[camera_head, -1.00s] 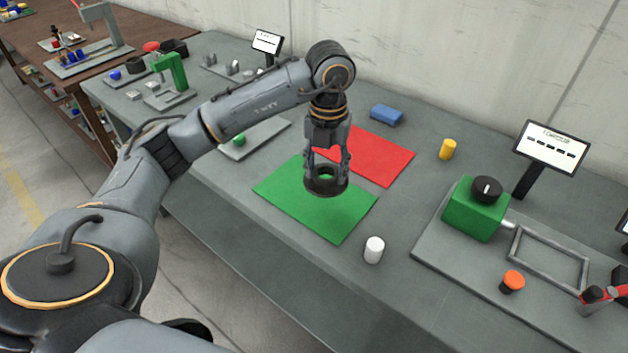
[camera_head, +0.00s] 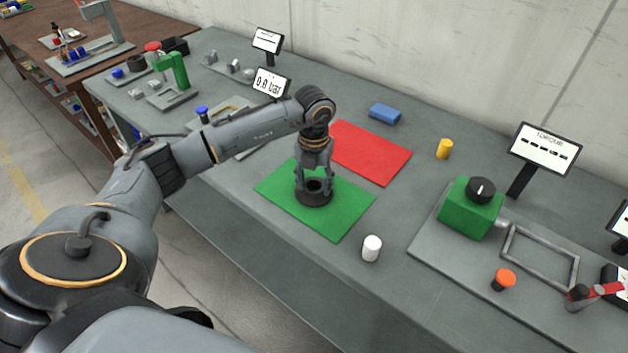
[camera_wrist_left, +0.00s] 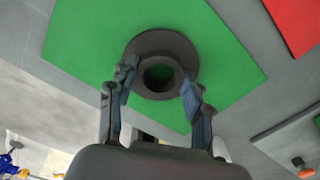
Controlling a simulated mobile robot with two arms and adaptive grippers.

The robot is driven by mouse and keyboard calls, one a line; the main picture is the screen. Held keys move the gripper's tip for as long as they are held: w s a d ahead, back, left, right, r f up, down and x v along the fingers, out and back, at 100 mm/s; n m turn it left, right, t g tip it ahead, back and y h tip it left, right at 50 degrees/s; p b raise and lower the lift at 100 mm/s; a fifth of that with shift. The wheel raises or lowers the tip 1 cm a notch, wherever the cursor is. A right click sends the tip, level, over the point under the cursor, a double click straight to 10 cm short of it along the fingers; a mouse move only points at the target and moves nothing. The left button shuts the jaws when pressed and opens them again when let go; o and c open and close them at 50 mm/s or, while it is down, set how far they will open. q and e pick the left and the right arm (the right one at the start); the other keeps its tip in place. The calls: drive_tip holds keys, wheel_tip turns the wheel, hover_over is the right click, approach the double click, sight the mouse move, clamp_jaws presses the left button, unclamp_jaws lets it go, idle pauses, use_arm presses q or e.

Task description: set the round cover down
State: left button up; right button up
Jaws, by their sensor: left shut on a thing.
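The round cover (camera_head: 314,196) is a dark, wide disc with a raised collar and a hole through its middle. It is level at the green mat (camera_head: 345,215); I cannot tell if it touches or hangs just above. My left gripper (camera_head: 315,183) points down from above and is shut on the cover. In the left wrist view the cover (camera_wrist_left: 185,45) lies over the green mat (camera_wrist_left: 90,35), with a finger on each side of its collar. Green shows through the hole. My right gripper is not in view.
A red mat (camera_head: 375,155) lies behind the green one. A white cylinder (camera_head: 372,248) stands in front right, a yellow cylinder (camera_head: 444,149) and a blue block (camera_head: 385,114) farther back. A green box with a black knob (camera_head: 470,208) stands on a plate at right.

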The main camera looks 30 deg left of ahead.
use_arm(q)
drive_tip(key=shift+f, duration=0.1)
drive_tip(key=o, duration=1.4)
wheel_tip(320, 180, up, 12)
drive_tip(key=b, duration=0.2)
drive_tip(key=shift+b, duration=0.3)
